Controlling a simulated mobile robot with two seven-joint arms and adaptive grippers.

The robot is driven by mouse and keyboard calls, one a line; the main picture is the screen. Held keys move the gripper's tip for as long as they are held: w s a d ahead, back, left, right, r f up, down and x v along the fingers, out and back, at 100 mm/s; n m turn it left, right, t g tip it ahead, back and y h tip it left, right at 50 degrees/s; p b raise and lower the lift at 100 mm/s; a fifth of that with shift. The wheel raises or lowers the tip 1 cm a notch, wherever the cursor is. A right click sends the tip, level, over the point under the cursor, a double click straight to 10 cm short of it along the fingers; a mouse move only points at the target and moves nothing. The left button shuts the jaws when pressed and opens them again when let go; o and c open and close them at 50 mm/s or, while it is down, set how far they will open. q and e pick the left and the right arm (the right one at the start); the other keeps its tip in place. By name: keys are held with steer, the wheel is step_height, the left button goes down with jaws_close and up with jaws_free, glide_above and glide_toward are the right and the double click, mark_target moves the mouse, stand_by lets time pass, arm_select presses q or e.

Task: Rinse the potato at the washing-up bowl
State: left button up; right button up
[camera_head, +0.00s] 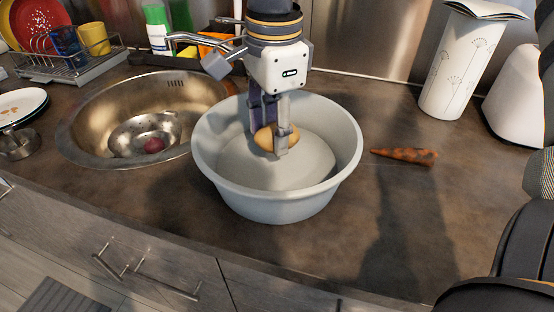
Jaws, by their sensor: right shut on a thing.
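The washing-up bowl (262,208) is a wide, light grey round tub standing on the brown worktop, right of the sink. My right gripper (270,140) reaches down into it from above, its fingers pointing down. It is shut on the potato (263,138), a yellowish-tan lump partly hidden by the near finger. The potato is inside the bowl's rim, towards its back. I cannot tell whether it touches the surface inside the bowl, or whether that pale surface is water. My left gripper is not in view.
A carrot (405,156) lies right of the bowl. A white patterned container (460,70) stands behind it. The worktop front right is clear.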

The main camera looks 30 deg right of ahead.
mark_target(273, 127)
steer(key=shift+r, duration=3.25)
step_height(273, 127, up, 4)
stand_by(0.8)
